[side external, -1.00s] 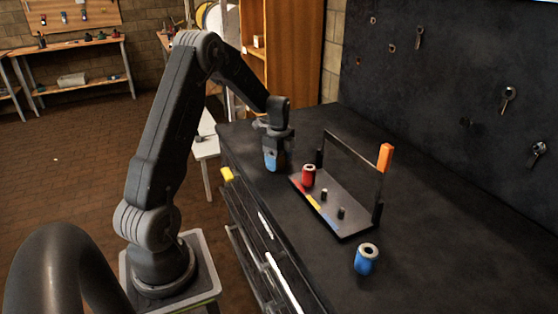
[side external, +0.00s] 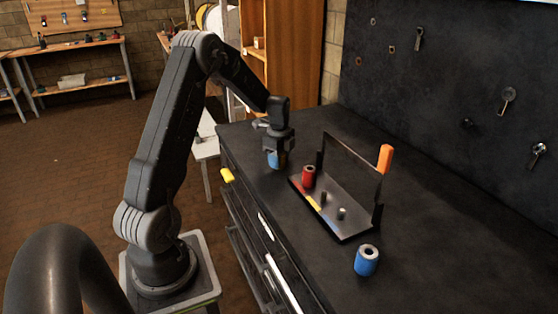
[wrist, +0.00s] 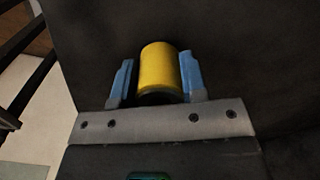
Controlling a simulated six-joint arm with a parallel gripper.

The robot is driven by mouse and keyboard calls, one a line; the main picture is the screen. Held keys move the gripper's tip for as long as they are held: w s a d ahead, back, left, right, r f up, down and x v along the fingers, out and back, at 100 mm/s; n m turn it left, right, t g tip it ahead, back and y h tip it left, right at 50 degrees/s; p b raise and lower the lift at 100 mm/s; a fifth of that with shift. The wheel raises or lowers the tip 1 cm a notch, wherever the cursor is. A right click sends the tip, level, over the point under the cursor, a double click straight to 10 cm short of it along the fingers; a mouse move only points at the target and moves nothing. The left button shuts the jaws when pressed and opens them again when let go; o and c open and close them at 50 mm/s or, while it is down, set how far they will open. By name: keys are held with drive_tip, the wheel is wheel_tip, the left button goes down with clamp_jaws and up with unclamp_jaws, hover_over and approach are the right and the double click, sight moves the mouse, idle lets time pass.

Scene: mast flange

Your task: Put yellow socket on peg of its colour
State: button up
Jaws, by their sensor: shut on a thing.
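My gripper (side external: 276,162) is shut on the yellow socket (wrist: 160,68), which stands between its two blue fingers in the wrist view. In the side view the socket is hidden behind the fingers. The gripper is over the bench, left of and apart from the dark peg base (side external: 346,233). The base has a row of pegs and coloured marks along its near edge. The middle peg (side external: 323,198), closest to the yellow mark (side external: 313,202), is bare. The right-hand peg (side external: 341,213) is bare too. A red socket (side external: 309,177) stands upright at the left end.
A thin frame with an orange block (side external: 386,157) rises along the base's far side. A small yellow piece (side external: 228,175) is at the bench's near edge. The bench (side external: 440,240) is clear at right.

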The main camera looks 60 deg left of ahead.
drive_tip(key=shift+r, duration=0.45)
wheel_tip(320, 180, up, 3)
drive_tip(key=s+a+r, duration=0.5)
drive_tip(key=s+r, duration=0.1)
drive_tip(key=s, duration=0.4)
drive_tip(key=r+m, duration=0.2)
drive_tip(key=m, duration=0.4)
hover_over(325, 191)
drive_tip(key=shift+f, duration=0.25)
drive_tip(key=shift+f, duration=0.1)
drive_tip(key=shift+f, duration=2.85)
drive_tip(key=shift+f, duration=2.15)
